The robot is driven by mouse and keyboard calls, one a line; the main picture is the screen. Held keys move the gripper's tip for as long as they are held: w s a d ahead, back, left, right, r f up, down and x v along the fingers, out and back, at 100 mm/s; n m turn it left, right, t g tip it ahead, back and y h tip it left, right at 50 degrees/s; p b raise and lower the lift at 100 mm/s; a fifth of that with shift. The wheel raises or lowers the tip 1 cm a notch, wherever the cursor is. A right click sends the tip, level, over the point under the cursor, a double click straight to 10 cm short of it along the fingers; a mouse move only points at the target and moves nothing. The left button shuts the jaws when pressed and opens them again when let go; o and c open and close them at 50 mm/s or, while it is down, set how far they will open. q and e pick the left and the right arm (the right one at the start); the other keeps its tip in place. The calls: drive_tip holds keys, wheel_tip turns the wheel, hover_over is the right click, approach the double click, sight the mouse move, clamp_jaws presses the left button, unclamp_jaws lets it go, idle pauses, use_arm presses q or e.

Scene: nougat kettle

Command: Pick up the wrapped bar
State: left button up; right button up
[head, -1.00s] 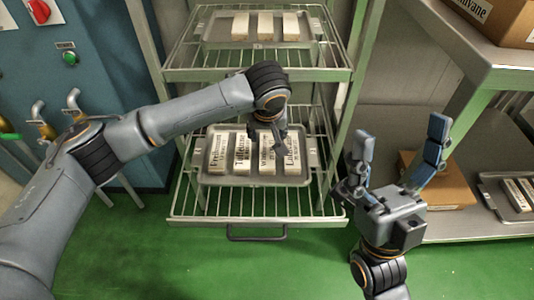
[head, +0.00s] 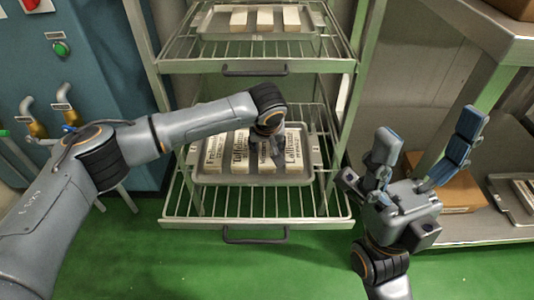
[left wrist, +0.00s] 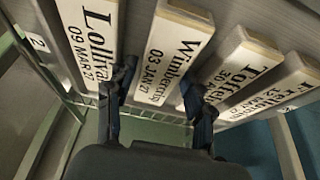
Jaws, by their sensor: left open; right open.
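Several pale wrapped bars with printed labels lie side by side on a metal tray (head: 214,178) on the lower rack shelf. In the left wrist view they are a "Loll..." bar (left wrist: 100,40), a "Wimber..." bar (left wrist: 172,52), a "Toffe..." bar (left wrist: 240,68) and one more (left wrist: 295,90) at the right. My left gripper (head: 268,150) is over the tray, open. In the left wrist view its fingertips (left wrist: 157,78) appear either side of the "Wimber..." bar; contact cannot be told. My right gripper (head: 425,158) is open and empty, right of the rack.
Three more pale bars lie on a tray (head: 258,37) on the upper shelf (head: 185,58), above my left gripper. A rack post (head: 352,110) stands between the grippers. At the right are a metal shelf unit (head: 497,40), a cardboard box (head: 455,190) and another tray (head: 500,200).

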use_arm(q)
drive_tip(key=shift+c, duration=0.4)
drive_tip(key=c, duration=1)
drive_tip(key=shift+o, duration=0.2)
drive_tip(key=shift+r, duration=0.1)
